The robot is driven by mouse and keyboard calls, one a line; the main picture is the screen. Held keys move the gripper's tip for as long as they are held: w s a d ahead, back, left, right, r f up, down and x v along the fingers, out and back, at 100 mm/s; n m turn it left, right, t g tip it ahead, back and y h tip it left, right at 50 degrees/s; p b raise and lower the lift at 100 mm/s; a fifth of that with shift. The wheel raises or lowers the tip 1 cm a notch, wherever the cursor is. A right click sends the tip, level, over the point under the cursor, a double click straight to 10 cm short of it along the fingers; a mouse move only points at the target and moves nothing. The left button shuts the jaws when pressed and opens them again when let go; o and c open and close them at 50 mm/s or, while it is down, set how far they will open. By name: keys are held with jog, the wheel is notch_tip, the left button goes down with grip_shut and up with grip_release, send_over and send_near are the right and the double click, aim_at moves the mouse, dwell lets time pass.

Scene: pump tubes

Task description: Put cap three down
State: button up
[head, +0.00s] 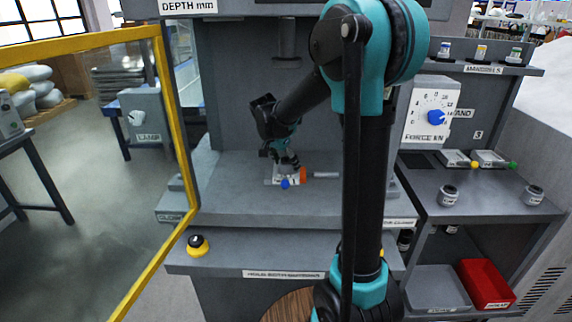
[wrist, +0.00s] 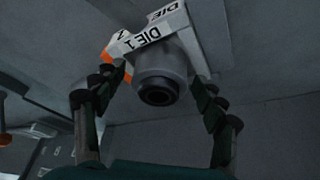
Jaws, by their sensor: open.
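My gripper (head: 284,158) is inside the press bay, low over a white die block (head: 309,169) with a blue knob and an orange part. In the wrist view its open fingers (wrist: 159,78) stand on either side of a grey round piece (wrist: 160,88) with a dark bore, probably the cap. That piece is at the die block (wrist: 150,36), marked DIE 1. Whether the fingers touch it I cannot tell. No number three shows on it. Two similar grey round pieces stand on the right bench, one nearer (head: 449,195) and one farther right (head: 533,195).
A yellow-framed door (head: 170,120) stands open at the left. A button (head: 197,245) sits on the front ledge. The right bench holds a force dial (head: 433,115) and two small white blocks. A red bin (head: 486,284) and a grey bin (head: 436,290) are below.

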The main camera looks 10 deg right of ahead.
jog(key=v, duration=1.2)
jog(key=shift+s, duration=0.1)
